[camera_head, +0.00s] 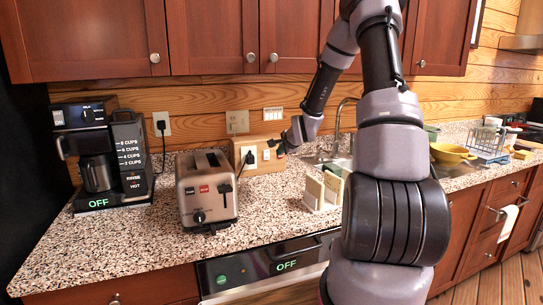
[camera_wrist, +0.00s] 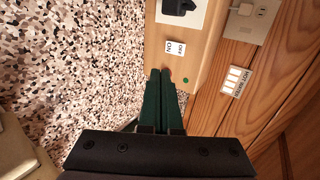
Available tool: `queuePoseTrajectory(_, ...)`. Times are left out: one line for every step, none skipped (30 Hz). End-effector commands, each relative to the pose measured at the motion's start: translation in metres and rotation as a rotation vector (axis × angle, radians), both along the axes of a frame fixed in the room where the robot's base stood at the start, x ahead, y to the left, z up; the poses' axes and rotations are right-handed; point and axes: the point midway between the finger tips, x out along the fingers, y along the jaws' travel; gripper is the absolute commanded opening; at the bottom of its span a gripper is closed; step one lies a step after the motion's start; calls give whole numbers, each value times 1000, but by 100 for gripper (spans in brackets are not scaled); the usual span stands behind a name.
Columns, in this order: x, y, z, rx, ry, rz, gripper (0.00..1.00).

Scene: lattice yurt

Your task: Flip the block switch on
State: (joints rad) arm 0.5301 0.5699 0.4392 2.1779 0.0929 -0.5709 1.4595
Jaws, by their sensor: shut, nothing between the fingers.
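The wooden switch block (camera_head: 240,146) stands on the counter against the back wall, right of the toaster. Its face carries a white outlet plate with a black plug at left and a pale switch plate (camera_head: 266,154) at right. My gripper (camera_head: 281,149) is at the block's right end. The switch lever is not clearly visible; contact cannot be told.
A toaster (camera_head: 207,190) and a coffee maker (camera_head: 98,155) stand to the left. A small rack (camera_head: 323,190) is in front of the sink. Wall plates (camera_head: 237,122) are above the block. Upper cabinets (camera_head: 210,35) overhang. The counter in front of the block is mostly clear.

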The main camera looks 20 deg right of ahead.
Motion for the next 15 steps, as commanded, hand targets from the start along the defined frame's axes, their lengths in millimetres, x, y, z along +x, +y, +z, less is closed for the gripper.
queuePoseTrajectory(0,1,0,0,0,1,0)
queuePoseTrajectory(0,0,0,0,0,1,0)
queuePoseTrajectory(0,0,0,1,0,1,0)
queuePoseTrajectory(0,0,0,1,0,1,0)
queuePoseTrajectory(0,0,0,0,0,0,0)
queuePoseTrajectory(0,0,0,0,0,0,0)
queuePoseTrajectory(0,0,0,0,0,0,0)
queuePoseTrajectory(0,0,0,0,0,0,0)
queuePoseTrajectory(1,0,-1,0,0,0,0)
queuePoseTrajectory(2,0,-1,1,0,1,0)
queuePoseTrajectory(3,1,-2,1,0,0,0)
queuePoseTrajectory(5,1,-4,1,0,0,0)
queuePoseTrajectory(8,1,-6,1,1,0,0)
queuePoseTrajectory(11,1,-9,1,1,0,0)
queuePoseTrajectory(16,1,-12,2,1,0,0)
